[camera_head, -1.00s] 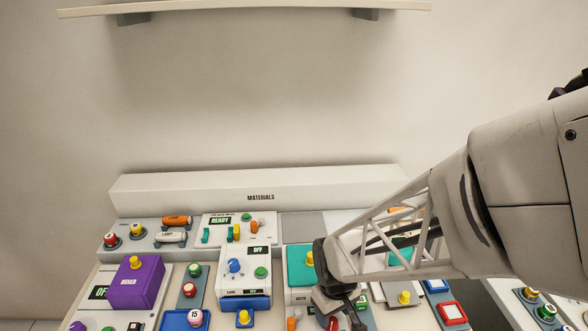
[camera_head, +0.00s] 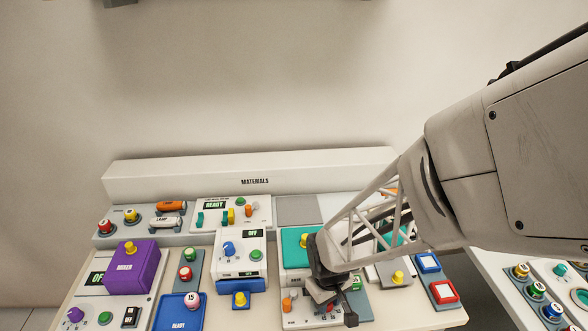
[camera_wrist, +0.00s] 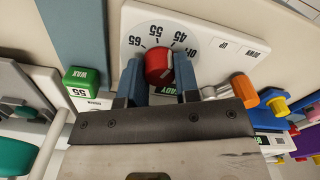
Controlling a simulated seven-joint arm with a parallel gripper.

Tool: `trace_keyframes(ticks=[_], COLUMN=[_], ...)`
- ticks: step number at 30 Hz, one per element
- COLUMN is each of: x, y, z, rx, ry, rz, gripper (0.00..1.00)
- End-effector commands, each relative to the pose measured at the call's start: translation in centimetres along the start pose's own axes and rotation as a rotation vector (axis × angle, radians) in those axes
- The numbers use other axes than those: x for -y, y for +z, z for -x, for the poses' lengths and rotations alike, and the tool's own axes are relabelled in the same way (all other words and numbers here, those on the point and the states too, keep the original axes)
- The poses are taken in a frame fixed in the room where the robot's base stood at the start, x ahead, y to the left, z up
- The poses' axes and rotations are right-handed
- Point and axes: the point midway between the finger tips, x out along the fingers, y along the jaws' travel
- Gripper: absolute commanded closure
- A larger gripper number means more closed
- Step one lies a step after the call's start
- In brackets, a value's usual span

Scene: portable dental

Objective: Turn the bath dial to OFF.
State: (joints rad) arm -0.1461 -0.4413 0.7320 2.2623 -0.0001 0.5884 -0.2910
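The bath dial (camera_wrist: 158,62) is a red knob on a white panel marked 65, 55, 45 and OFF, seen in the wrist view. The light mark on its top leans toward the 45 side. In the head view the dial is mostly hidden behind my arm. My gripper (camera_wrist: 162,80) has its two blue fingers on either side of the dial, close to it; I cannot tell whether they touch it. In the head view my gripper (camera_head: 328,300) is low over the bath unit's front.
A green WAX block (camera_wrist: 82,82) is left of the dial panel and an orange knob (camera_wrist: 243,87) right of it, in the wrist view. The purple mixer (camera_head: 132,270) and a blue tray (camera_head: 180,313) are to the left in the head view. The long MATERIALS box (camera_head: 200,178) closes off the back.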

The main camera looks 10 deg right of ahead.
Motion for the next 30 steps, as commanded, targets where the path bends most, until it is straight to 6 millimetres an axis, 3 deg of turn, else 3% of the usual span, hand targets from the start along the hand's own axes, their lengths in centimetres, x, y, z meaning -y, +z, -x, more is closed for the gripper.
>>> trace_keyframes(ticks=[14,30], x=[0.01,-0.01], y=[0.02,0.06], z=[0.01,-0.01], rx=[0.001,0.002], ry=[0.000,0.000], rz=[-0.068,-0.452], gripper=[0.94,0.94])
